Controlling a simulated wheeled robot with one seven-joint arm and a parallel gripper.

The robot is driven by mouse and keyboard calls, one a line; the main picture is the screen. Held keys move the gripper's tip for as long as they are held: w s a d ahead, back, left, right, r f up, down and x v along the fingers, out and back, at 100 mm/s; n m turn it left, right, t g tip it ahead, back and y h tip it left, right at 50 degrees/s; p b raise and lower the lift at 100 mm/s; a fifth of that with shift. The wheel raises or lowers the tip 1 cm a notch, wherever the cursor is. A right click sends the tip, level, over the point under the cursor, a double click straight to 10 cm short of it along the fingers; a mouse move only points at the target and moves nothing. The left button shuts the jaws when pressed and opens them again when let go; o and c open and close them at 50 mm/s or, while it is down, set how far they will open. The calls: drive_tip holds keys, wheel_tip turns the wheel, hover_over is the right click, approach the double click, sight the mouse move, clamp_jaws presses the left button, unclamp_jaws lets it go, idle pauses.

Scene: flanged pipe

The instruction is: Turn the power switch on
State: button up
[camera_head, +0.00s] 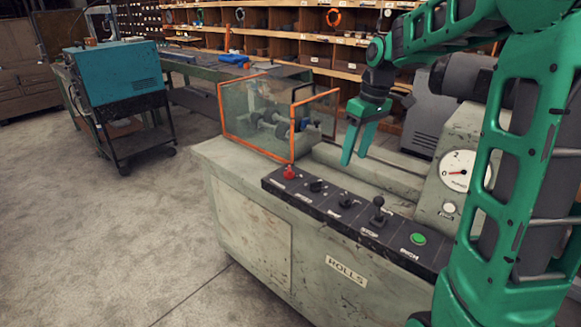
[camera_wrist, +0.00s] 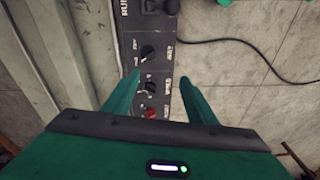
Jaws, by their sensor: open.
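The dark control panel (camera_head: 335,212) runs along the front edge of the grey machine. The black rotary knob beside the red button, apparently the power switch (camera_head: 316,186), also shows in the wrist view (camera_wrist: 150,88). Its label is too small to read surely, and its setting is unclear. A second black rotary knob (camera_head: 346,202) sits to its right; it is above it in the wrist view (camera_wrist: 147,53). My gripper (camera_head: 356,158) is open and empty, pointing down above the machine. In the wrist view its fingertips (camera_wrist: 160,74) appear on either side of the panel strip, apart from the knobs.
A red button (camera_head: 289,173), a black lever (camera_head: 379,208) and a green button (camera_head: 418,239) share the panel. An orange-framed clear guard (camera_head: 262,118) stands behind its left end. A dial gauge (camera_head: 457,171) is at right. The floor at left is open.

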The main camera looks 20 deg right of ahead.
drive_tip(key=w+a+f+n+y, duration=0.1)
drive_tip(key=w+n, duration=0.1)
drive_tip(key=w, duration=0.4)
drive_tip(key=w+a+f+n, duration=0.1)
drive_tip(key=w+a+n, duration=0.15)
drive_tip(key=w, duration=0.25)
drive_tip(key=n+y, duration=0.2)
drive_tip(key=n, duration=0.4)
approach(290, 168)
drive_tip(key=x, duration=0.8)
drive_tip(key=shift+a+f, duration=0.1)
drive_tip(key=shift+f, duration=0.05)
drive_tip(key=c, duration=1.1)
